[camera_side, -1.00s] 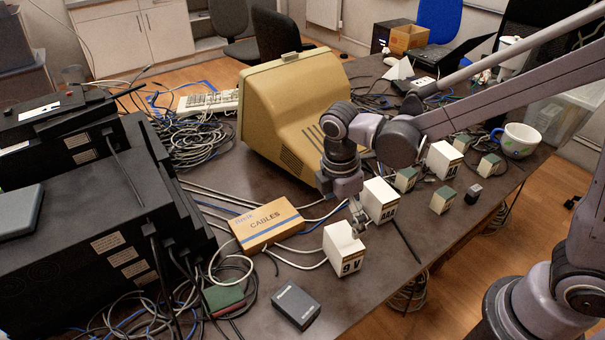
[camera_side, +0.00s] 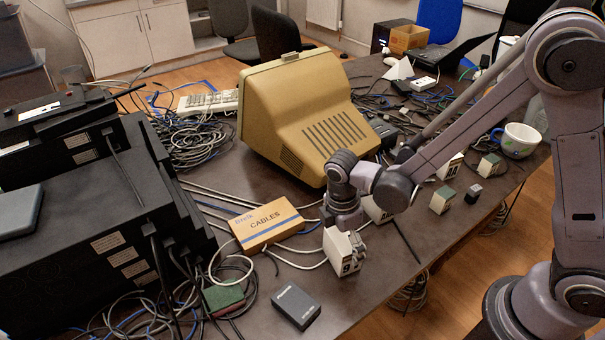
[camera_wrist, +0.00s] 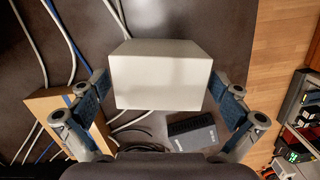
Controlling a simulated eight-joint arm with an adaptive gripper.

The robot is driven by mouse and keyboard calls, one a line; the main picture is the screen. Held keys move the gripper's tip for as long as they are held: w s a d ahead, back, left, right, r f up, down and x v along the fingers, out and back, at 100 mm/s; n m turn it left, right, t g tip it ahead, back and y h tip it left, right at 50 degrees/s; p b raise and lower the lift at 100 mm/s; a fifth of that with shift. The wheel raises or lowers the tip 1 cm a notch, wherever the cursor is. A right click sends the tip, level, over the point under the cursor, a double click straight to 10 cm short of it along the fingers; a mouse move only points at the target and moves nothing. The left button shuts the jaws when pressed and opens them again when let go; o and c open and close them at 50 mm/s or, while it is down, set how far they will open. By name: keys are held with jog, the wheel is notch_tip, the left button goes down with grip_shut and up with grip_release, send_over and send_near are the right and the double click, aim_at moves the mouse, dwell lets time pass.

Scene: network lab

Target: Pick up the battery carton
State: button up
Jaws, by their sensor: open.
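A white battery carton marked 9 (camera_side: 345,264) stands on the dark table. In the side view my gripper (camera_side: 344,230) is right over it and hides its top. In the wrist view the carton (camera_wrist: 160,75) shows as a plain white box between the two fingers of my gripper (camera_wrist: 163,92). The fingers are spread, one on each side of it, and gaps show between them and the carton. A second white carton (camera_side: 377,211) stands just behind and is partly hidden by my arm. A third white carton (camera_side: 454,167) is farther back, also partly hidden.
A brown cables box (camera_side: 266,224) lies left of the carton. A black box (camera_side: 296,306) lies in front; it also shows in the wrist view (camera_wrist: 193,133). Loose cables run around them. A beige monitor (camera_side: 300,110) stands behind. Small green-and-white boxes (camera_side: 442,200) are at the right.

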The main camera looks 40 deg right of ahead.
jog(key=shift+f, duration=0.1)
jog(key=c, duration=1.2)
jog(key=shift+o, duration=0.2)
